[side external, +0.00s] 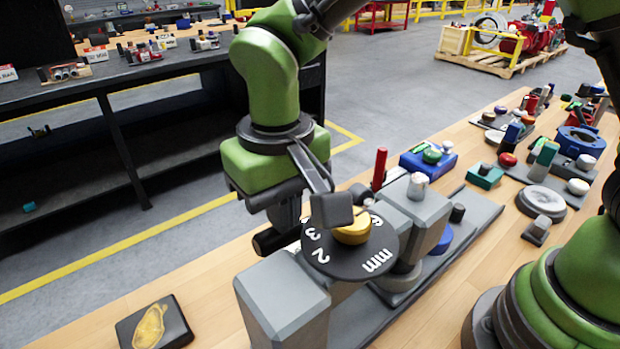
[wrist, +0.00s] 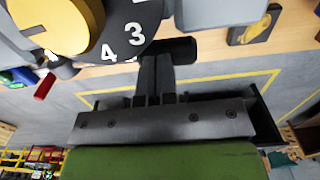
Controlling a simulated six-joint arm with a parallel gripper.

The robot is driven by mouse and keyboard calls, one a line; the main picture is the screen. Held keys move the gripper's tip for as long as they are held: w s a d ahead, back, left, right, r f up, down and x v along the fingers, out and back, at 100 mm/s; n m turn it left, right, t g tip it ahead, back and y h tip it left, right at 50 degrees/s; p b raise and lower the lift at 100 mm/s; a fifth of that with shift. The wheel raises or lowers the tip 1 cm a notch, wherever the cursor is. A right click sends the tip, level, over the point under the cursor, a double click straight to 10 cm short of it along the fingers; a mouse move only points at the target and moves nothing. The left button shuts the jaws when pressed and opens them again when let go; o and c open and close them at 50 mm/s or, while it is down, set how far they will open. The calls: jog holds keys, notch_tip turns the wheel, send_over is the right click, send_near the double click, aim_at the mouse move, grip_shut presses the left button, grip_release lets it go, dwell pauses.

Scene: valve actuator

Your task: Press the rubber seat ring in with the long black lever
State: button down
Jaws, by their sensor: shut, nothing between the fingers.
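A dark rounded bar end, which looks like the end of the long black lever (side external: 270,241), sticks out left of the dial plate at the grey fixture (side external: 283,295). It also shows in the wrist view (wrist: 181,50). My gripper (side external: 287,222) points down at this bar, with its fingers shut and nothing held; in the wrist view the finger tips (wrist: 157,60) meet or overlap the bar. I cannot tell if they touch it. The rest of the lever is hidden behind the dial and fixture. I cannot make out the rubber seat ring.
A black numbered dial (side external: 320,250) with a yellow knob (side external: 352,230) sits close beside my gripper. A red upright rod (side external: 379,168) and a grey block (side external: 428,205) stand behind. A dark tile (side external: 153,325) lies front left. Many parts crowd the bench at right.

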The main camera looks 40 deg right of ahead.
notch_tip(320, 180, up, 8)
jog(key=d, duration=0.2)
dwell(0.9)
jog(key=shift+r, duration=0.2)
notch_tip(320, 180, up, 5)
jog(key=shift+f, duration=0.1)
dwell(0.5)
jog(key=s+d+r+m+t+y, duration=0.1)
jog(key=s+d+r+t, duration=0.15)
jog(key=d, duration=0.25)
jog(key=s+d+r+m+t+y, duration=0.1)
jog(key=s+d, duration=0.2)
jog(key=d, duration=0.2)
jog(key=s+d+f+m+t, duration=0.2)
jog(key=s+d+t, duration=0.1)
jog(key=s+d, duration=0.2)
jog(key=s, duration=0.2)
jog(key=shift+s+d+f+t, duration=0.25)
jog(key=shift+s+f+t, duration=0.1)
jog(key=shift+f, duration=0.05)
